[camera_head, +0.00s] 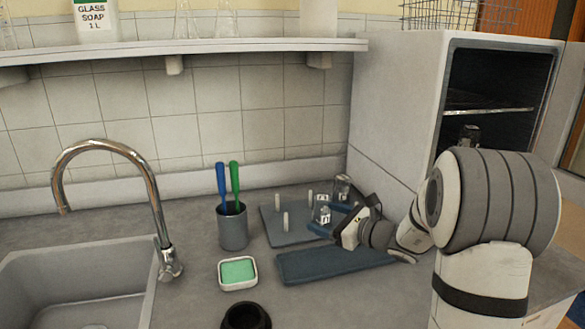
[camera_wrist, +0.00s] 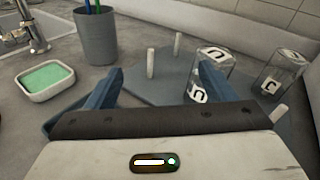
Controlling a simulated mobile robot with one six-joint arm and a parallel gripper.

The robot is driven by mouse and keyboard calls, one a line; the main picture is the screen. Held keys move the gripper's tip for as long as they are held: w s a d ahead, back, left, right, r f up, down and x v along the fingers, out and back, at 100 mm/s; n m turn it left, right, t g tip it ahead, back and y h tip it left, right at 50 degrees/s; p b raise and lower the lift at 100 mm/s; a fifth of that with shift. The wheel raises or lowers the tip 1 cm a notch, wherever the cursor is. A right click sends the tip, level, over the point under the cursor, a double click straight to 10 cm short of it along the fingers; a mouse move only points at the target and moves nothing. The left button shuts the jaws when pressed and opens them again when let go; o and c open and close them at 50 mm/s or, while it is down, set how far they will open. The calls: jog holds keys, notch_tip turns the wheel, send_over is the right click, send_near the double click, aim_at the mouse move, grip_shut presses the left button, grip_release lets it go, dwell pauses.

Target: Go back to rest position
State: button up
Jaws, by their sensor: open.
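My gripper (camera_head: 336,218) is low over the counter, at the right part of a grey board with white pegs (camera_head: 268,234). In the wrist view its two blue fingers (camera_wrist: 158,88) are spread wide with nothing held between them. A glass jar with a black-and-white label (camera_head: 322,212) stands close to the fingers; in the wrist view this jar (camera_wrist: 210,72) is just beyond the right finger. I cannot tell whether they touch. A second labelled jar (camera_head: 342,188) stands farther back on the right, and it also shows in the wrist view (camera_wrist: 284,72).
A blue-grey mat (camera_head: 330,263) lies in front of the board. A grey cup with blue and green brushes (camera_head: 232,228), a green sponge in a white dish (camera_head: 238,272), and a sink with a tap (camera_head: 165,250) are left. An open white cabinet (camera_head: 395,110) stands right. A shelf (camera_head: 200,47) runs above.

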jog(key=s+a+n+g+h+p, duration=0.1)
jog(key=s+a+n+g, duration=0.25)
jog(key=s, duration=0.25)
jog(key=s+a+r+n+g+p, duration=0.1)
jog(key=s+a+n+g, duration=0.1)
jog(key=s+n, duration=0.35)
jog(key=s+a+n+g+h, duration=0.1)
jog(key=s+a+n+g, duration=0.2)
jog(key=s, duration=0.3)
jog(key=s+d+n+h+p, duration=0.1)
jog(key=s+d+n+h, duration=0.3)
jog(key=s+n, duration=0.2)
jog(key=s+d+n+h+p, duration=0.2)
jog(key=s+d+n+h, duration=0.3)
jog(key=s+n, duration=0.2)
jog(key=shift+s+d+r+g+h, duration=0.25)
jog(key=shift+s+r+g+h, duration=0.15)
jog(key=shift+s, duration=0.45)
